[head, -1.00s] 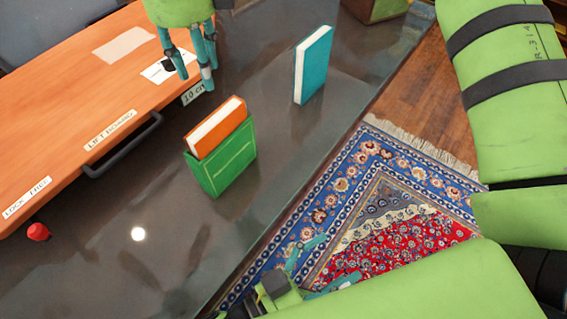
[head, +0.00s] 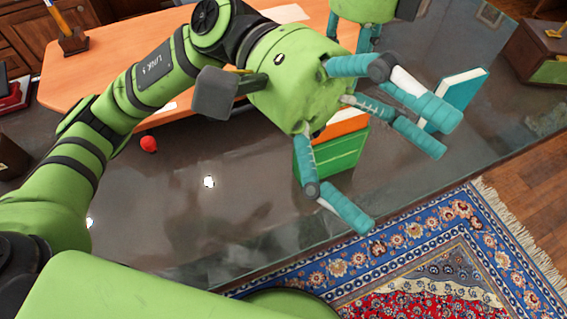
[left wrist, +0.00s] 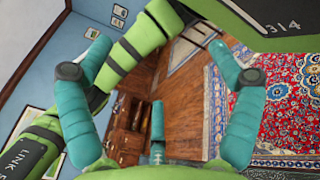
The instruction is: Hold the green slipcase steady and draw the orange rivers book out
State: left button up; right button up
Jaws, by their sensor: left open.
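The green slipcase (head: 345,155) stands on the dark glossy table, partly hidden by my left gripper. The orange rivers book (head: 346,122) sticks up out of its top, mostly covered from view. My left gripper (head: 408,172), green with teal fingers, is open and empty. It hangs between the head camera and the slipcase, and I cannot tell how far apart they are. The left wrist view shows its spread fingers (left wrist: 160,105) with nothing between them. A second gripper (head: 352,32), seemingly my right, shows at the top edge behind the left one; its fingertips are partly hidden.
A teal book (head: 465,90) stands to the right of the slipcase, partly behind my left fingers. An orange-topped wooden board (head: 125,60) lies behind, with a red knob (head: 149,144) near its front. A patterned rug (head: 430,260) covers the floor past the table edge.

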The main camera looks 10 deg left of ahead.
pick_arm(q)
jog(key=s+a+r+m, duration=0.1)
jog(key=a+r+m, duration=0.1)
jog(key=a+r, duration=0.15)
jog(key=w+a+f+n+t+h, duration=0.2)
jog(key=w+n+t+h, duration=0.3)
jog(key=n, duration=1)
jog(key=w+a+f+n+t+h, duration=0.2)
jog(key=w+a+n+t+h, duration=0.3)
jog(key=n, duration=1)
jog(key=w+a+f+n+t+y, duration=0.1)
jog(key=w+f+n+t+y, duration=0.3)
jog(key=f+n, duration=0.6)
jog(key=w+a+f+n+t+y, duration=0.15)
jog(key=f+n+t+y, duration=0.45)
jog(key=n, duration=0.8)
jog(key=n+g+y, duration=0.1)
jog(key=n+y, duration=0.1)
jog(key=n, duration=0.2)
send_near(329, 151)
jog(key=shift+n+y, duration=0.6)
jog(key=shift+y, duration=0.3)
jog(key=f, duration=0.2)
jog(key=w+f, duration=0.1)
jog(key=f, duration=0.1)
jog(key=shift+d, duration=0.1)
jog(key=shift+g, duration=0.3)
jog(key=shift+x, duration=3.6)
jog(key=shift+f, duration=0.15)
